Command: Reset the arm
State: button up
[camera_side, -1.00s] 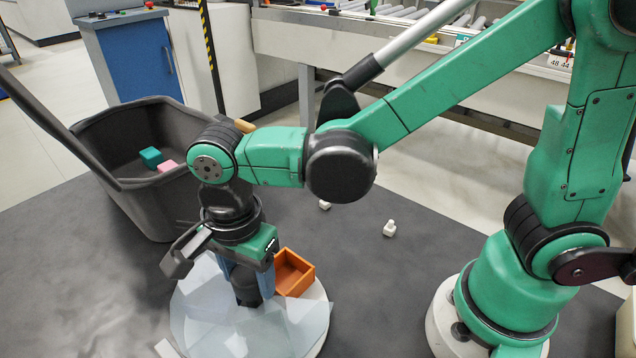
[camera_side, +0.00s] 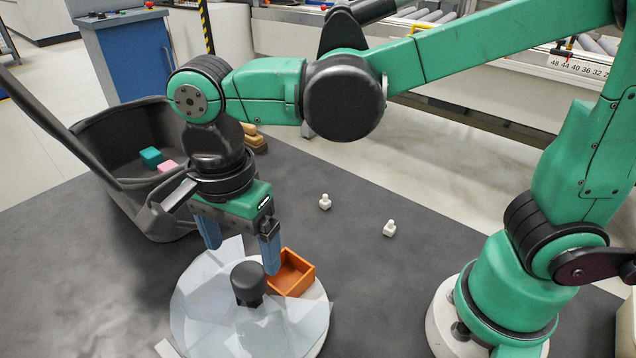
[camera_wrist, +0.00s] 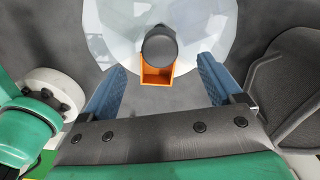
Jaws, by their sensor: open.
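My gripper (camera_side: 240,250) is open and empty, with its blue fingers spread above a dark round knob (camera_side: 248,282). The knob stands at the middle of a pale faceted disc (camera_side: 205,310) on the dark mat. In the wrist view my gripper (camera_wrist: 160,88) has the knob (camera_wrist: 159,45) beyond and between its fingertips, with a gap around it. An orange open box (camera_side: 292,272) sits at the disc's right edge; it also shows in the wrist view (camera_wrist: 157,76), partly covered by the knob.
A dark bin (camera_side: 150,205) at the left holds a teal block (camera_side: 151,157) and a pink block (camera_side: 167,165). Two small white pieces (camera_side: 325,202) (camera_side: 390,228) lie on the mat (camera_side: 370,290). Brown wooden pieces (camera_side: 254,138) lie behind my wrist. The mat's middle is mostly clear.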

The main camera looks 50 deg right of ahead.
jog(key=shift+r, duration=0.1)
jog(key=shift+w+d, duration=0.1)
jog(key=shift+d, duration=0.25)
jog(key=d+n+t, duration=0.7)
jog(key=d+n, duration=0.8)
jog(key=d, duration=0.1)
jog(key=shift+w+r, duration=0.25)
jog(key=shift+r, duration=0.05)
